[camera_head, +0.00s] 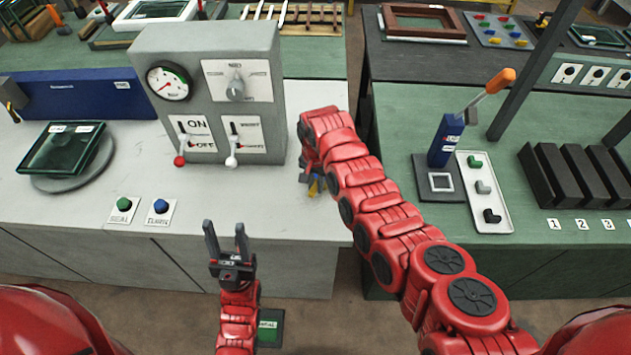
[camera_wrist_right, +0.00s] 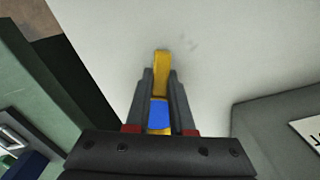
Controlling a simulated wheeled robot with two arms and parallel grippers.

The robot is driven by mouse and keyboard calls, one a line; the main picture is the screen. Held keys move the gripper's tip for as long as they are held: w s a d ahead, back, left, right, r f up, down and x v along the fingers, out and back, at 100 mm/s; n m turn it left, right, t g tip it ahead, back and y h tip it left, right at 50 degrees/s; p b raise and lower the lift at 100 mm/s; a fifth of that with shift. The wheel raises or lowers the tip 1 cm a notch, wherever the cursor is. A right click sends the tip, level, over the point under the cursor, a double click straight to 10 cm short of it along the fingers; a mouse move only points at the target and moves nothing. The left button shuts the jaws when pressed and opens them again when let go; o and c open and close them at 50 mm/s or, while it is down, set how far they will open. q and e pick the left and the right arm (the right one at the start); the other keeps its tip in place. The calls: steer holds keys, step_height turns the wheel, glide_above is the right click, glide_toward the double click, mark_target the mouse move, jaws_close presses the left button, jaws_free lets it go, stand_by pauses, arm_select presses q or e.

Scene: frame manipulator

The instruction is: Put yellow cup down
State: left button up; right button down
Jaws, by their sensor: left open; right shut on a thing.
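The yellow cup (camera_wrist_right: 161,64) shows in the right wrist view as a narrow yellow piece with a blue patch, between the two fingers of my right gripper (camera_wrist_right: 158,80). My right gripper is shut on it. In the head view the yellow and blue piece (camera_head: 316,186) is small and mostly hidden by my right arm, over the right part of the light grey bench top (camera_head: 290,215). I cannot tell whether it touches the bench. My left gripper (camera_head: 227,230) is open and empty, in front of the bench's front edge.
A grey control box (camera_head: 212,50) with a gauge and levers stands left of my right gripper. Green (camera_head: 124,203) and blue (camera_head: 161,206) buttons sit near the front edge. A gap separates this bench from the green bench (camera_head: 410,125) at right.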

steer(key=shift+f, duration=0.15)
steer(key=shift+f, duration=0.1)
steer(key=c, duration=0.8)
jaws_free()
